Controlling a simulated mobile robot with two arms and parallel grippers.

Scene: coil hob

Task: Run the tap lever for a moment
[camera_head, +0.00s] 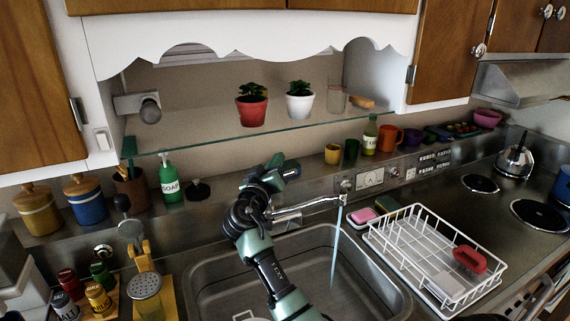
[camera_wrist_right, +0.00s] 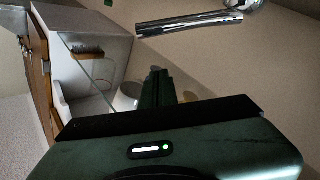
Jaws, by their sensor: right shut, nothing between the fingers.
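The chrome tap spout (camera_head: 312,206) reaches over the sink (camera_head: 205,275) in the head view. A thin bluish stream of water (camera_head: 336,240) falls from its end into the basin. My right gripper (camera_head: 288,169) is behind the spout's base, near the back ledge, and its fingers are shut with nothing between them. My wrist and arm cover the tap's base, and I cannot make out the lever in the head view. In the right wrist view the shut fingers (camera_wrist_right: 158,86) show at the centre, with a chrome tap part (camera_wrist_right: 190,22) above them, apart from the fingertips. My left gripper is not in view.
A green soap bottle (camera_head: 171,178) and a dark stopper-like item (camera_head: 199,190) stand left of my gripper. A glass shelf (camera_head: 210,130) with potted plants hangs above. A white dish rack (camera_head: 408,235) stands right of the sink, with the coil hob (camera_head: 480,183) beyond.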

